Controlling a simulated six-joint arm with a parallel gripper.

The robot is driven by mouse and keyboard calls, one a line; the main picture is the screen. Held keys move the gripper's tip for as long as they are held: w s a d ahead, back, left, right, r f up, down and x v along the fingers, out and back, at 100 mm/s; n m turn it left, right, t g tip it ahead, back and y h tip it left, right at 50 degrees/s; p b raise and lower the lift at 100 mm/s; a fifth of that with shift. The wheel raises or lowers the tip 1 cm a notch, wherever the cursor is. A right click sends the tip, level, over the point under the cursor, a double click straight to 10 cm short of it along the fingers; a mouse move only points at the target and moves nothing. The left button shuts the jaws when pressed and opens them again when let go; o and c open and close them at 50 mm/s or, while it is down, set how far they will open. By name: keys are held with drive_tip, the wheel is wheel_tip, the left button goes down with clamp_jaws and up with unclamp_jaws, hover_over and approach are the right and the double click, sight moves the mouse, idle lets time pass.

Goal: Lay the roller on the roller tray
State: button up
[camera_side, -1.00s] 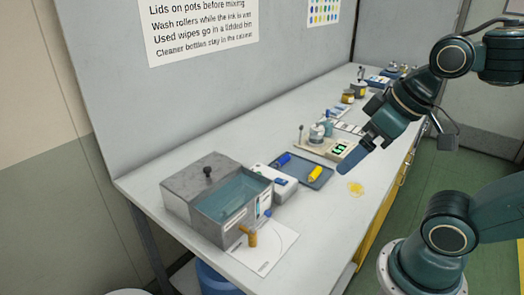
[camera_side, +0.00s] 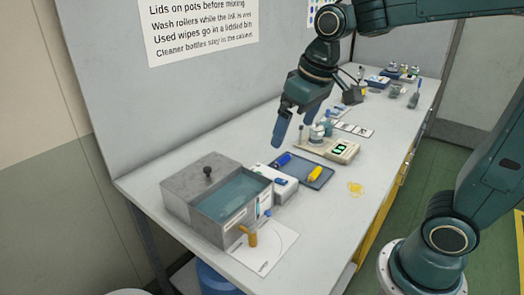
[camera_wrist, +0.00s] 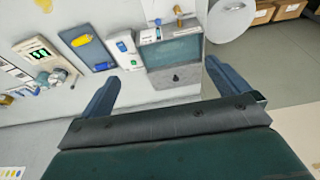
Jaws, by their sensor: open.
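The dark blue-grey tray (camera_side: 320,181) lies mid-bench in the side view, with a blue piece (camera_side: 283,159) and a yellow piece (camera_side: 315,174) on it. My gripper (camera_side: 291,134) is open and empty, above the bench behind the tray. In the wrist view the tray (camera_wrist: 97,50) and its yellow piece (camera_wrist: 81,41) lie left of centre, seen beyond my open fingers (camera_wrist: 161,70). The brown piece (camera_wrist: 178,10) is small at the top.
A grey bath (camera_side: 232,197) with a knobbed lid stands at the near left. A white box (camera_side: 277,182) sits between it and the tray. A scale (camera_side: 343,151) with vessels lies beyond the tray. A yellow splash (camera_side: 356,188) marks clear bench at the tray's right.

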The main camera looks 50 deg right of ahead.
drive_tip(key=w+a+f+g, duration=0.1)
drive_tip(key=w+f, duration=0.2)
drive_tip(key=w, duration=0.2)
drive_tip(key=w+f+g, duration=0.1)
drive_tip(key=w+f, duration=0.2)
drive_tip(key=w, duration=0.2)
drive_tip(key=g, duration=0.1)
hover_over(232, 202)
wheel_tip(232, 202, down, 8)
drive_tip(key=f, duration=0.1)
drive_tip(key=shift+a+r, duration=0.1)
drive_tip(key=shift+r, duration=0.15)
drive_tip(key=shift+f, duration=0.1)
drive_tip(key=shift+f, duration=4.2)
drive_tip(key=shift+s+f, duration=0.1)
drive_tip(key=shift+f, duration=2.5)
drive_tip(key=c, duration=0.7)
